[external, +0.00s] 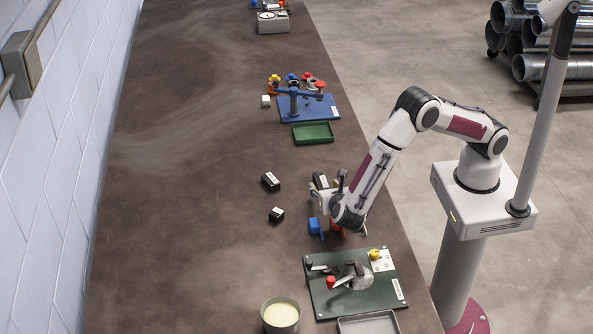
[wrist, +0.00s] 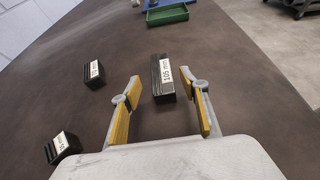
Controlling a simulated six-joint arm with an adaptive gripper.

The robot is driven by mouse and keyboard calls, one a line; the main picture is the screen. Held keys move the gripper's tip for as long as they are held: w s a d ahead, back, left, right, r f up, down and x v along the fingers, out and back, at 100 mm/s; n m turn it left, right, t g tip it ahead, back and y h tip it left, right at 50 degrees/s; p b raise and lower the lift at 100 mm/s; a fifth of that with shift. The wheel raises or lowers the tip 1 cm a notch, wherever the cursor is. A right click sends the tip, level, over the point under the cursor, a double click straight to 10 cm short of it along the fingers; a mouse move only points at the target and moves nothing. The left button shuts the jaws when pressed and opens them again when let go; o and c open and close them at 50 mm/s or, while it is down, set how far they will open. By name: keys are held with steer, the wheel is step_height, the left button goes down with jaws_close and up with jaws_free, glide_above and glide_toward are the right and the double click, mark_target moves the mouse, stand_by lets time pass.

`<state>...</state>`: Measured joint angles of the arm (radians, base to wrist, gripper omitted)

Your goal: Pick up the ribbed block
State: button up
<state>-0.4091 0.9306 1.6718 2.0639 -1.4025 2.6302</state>
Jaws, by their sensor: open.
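Several dark blocks with white labels lie on the table; I cannot tell which one the task means. The largest, labelled "105 mm", is the long block (wrist: 158,88) in the wrist view, between and just beyond my fingertips. In the external view this long block (external: 320,180) is partly hidden by my wrist. A smaller block (wrist: 94,74) lies to its left, also in the external view (external: 270,181). Another small block (wrist: 62,147), with visible ribs, is at lower left, also in the external view (external: 276,214). My gripper (wrist: 168,92) is open and empty.
A green tray (external: 313,133) and a blue fixture board (external: 309,107) stand behind the blocks. A dark green fixture board (external: 320,292) and a round pot (external: 281,316) are in front. Blue and red parts show beside my gripper. The table's left side is clear.

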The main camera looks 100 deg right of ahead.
mark_target(321, 182)
steer(key=shift+x, duration=2.25)
steer(key=shift+s, duration=0.15)
jaws_close()
